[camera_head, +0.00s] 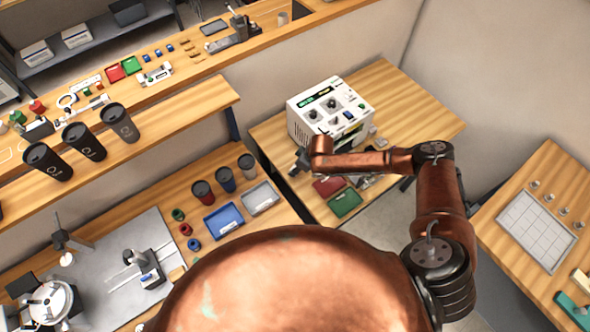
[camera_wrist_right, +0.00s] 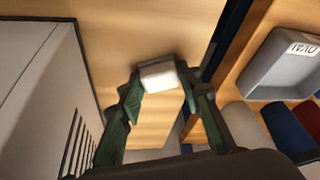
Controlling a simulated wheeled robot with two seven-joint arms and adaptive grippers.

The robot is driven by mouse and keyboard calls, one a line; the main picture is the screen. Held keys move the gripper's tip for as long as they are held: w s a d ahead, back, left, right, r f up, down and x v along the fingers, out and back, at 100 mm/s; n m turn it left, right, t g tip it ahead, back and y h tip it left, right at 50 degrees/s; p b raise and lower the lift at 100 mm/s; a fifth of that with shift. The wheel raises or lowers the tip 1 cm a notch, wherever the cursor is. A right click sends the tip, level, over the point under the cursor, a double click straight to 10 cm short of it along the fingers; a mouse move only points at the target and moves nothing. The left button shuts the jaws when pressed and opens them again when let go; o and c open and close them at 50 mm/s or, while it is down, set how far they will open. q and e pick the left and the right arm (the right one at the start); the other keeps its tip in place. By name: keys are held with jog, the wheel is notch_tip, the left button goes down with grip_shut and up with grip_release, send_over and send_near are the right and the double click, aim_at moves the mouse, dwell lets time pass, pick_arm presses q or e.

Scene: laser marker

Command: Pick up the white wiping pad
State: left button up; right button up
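The white wiping pad (camera_wrist_right: 158,76) shows in the right wrist view, on or just above the wooden tabletop. My right gripper (camera_wrist_right: 160,92) has its green fingers spread, one on each side of the pad. The fingertips are close to the pad's ends; whether they touch it I cannot tell. In the head view, my right gripper (camera_head: 301,164) is low at the left front corner of the white machine, mostly behind my own arm. I cannot make out the pad there. My left gripper is not in view.
The white machine (camera_head: 331,110) stands close behind the right gripper on the wooden table. A red tray (camera_head: 328,187) and a green tray (camera_head: 345,202) lie in front. A blue tray (camera_head: 223,220) and a grey tray (camera_head: 260,197) are on the bench to the left.

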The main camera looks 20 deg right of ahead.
jog(key=c, duration=0.4)
jog(key=shift+o, duration=0.2)
jog(key=shift+r, duration=0.15)
jog(key=shift+r, duration=0.2)
notch_tip(320, 180, up, 2)
jog(key=shift+w+r+b, duration=0.1)
jog(key=shift+b, duration=0.2)
jog(key=s+r, duration=1)
jog(key=s, duration=0.4)
jog(key=shift+s+r, duration=0.1)
